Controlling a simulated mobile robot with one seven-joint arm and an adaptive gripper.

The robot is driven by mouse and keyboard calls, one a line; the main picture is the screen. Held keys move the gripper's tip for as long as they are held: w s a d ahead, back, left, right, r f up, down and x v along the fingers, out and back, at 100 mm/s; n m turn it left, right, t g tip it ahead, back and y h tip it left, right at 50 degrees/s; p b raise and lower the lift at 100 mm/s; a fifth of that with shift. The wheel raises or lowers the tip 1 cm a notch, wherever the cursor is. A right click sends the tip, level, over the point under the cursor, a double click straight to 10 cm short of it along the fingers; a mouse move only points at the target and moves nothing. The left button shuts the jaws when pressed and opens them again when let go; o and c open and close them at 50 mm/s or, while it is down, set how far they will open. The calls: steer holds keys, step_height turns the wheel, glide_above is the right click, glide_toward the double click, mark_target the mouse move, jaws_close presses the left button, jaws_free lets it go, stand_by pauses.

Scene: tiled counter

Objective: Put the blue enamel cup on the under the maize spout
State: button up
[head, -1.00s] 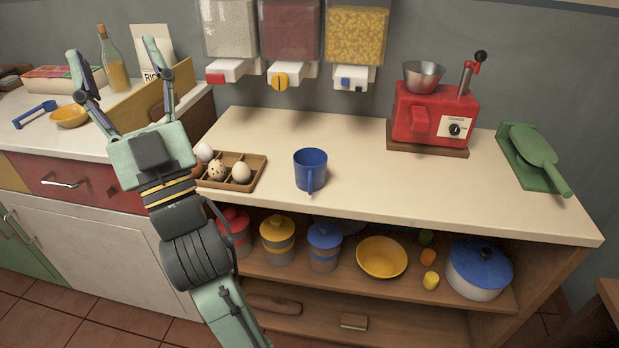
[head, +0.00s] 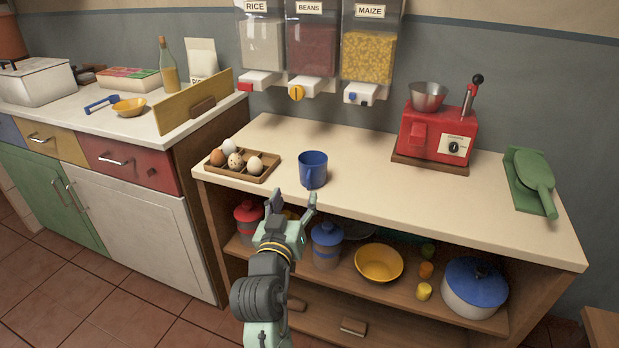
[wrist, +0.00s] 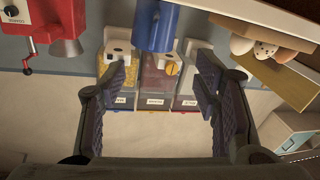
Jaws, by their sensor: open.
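The blue enamel cup (head: 313,169) stands upright on the counter near its front edge, its handle facing the front. The maize dispenser (head: 368,55) hangs on the wall at the right of three, with its white spout (head: 361,94) above the back of the counter. My gripper (head: 295,202) is open and empty, just in front of the counter edge and below the cup, apart from it. In the wrist view, which looks upside down, the cup (wrist: 157,27) shows at the top middle, beyond the open fingers (wrist: 163,95).
An egg tray (head: 264,172) sits left of the cup. A red grinder (head: 436,132) and a green scoop on a board (head: 531,182) stand to the right. The shelf below holds jars, a yellow bowl (head: 379,264) and a blue-lidded pot (head: 474,288). The counter under the maize spout is clear.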

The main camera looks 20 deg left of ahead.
mark_target(308, 172)
steer(key=w+p, duration=0.1)
steer(key=w, duration=0.2)
steer(key=w+p, duration=0.1)
steer(key=w, duration=0.2)
steer(key=w+p, duration=0.2)
steer(key=w, duration=0.2)
steer(key=shift+a+r, duration=0.25)
steer(key=shift+r, duration=0.05)
steer(key=shift+w+f, duration=0.15)
steer(key=shift+w, duration=0.3)
jaws_close()
stand_by(0.4)
